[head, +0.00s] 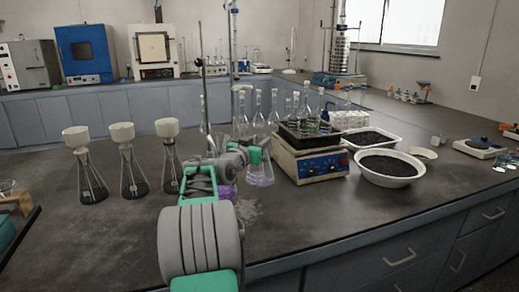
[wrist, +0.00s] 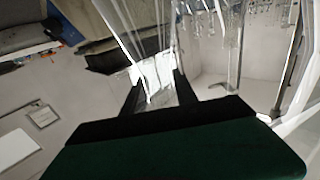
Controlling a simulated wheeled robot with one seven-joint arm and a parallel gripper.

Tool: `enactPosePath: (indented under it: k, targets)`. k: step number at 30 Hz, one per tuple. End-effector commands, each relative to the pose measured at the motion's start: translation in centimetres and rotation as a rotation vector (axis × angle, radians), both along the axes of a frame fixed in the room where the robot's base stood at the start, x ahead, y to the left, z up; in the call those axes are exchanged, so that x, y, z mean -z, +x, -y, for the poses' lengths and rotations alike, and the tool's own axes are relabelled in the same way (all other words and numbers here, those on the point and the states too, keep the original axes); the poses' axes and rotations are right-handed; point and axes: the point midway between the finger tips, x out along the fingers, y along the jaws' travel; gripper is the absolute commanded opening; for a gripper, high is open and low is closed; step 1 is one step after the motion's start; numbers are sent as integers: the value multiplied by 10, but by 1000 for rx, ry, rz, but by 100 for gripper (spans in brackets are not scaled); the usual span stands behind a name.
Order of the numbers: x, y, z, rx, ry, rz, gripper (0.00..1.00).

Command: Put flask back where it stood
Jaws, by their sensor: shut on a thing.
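My gripper (head: 256,150) is over the bench in the head view, left of the sieve shaker. It is shut on a clear glass flask, whose glass (wrist: 152,75) shows between the two dark fingers in the wrist view. In the head view a conical flask with purple liquid (head: 261,176) hangs or stands just below the gripper; I cannot tell whether its base touches the bench. More purple liquid (head: 228,191) shows lower left, partly hidden by my arm.
Several filter flasks with white funnels (head: 127,170) stand to the left. Tall clear flasks (head: 257,112) stand behind the gripper. A white bowl of dark grains (head: 388,182) and a white tray (head: 385,140) are on the right. The front right of the bench (head: 310,222) is bare.

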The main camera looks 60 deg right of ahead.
Motion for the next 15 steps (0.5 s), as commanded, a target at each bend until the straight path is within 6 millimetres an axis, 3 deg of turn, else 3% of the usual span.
enactPosePath:
  k: [3, 14, 15]
  targets:
    - [20, 0, -1, -1, 0, -2, 0]
    - [25, 0, -1, -1, 0, -1, 0]
    - [24, 0, -1, -1, 2, -2, 37]
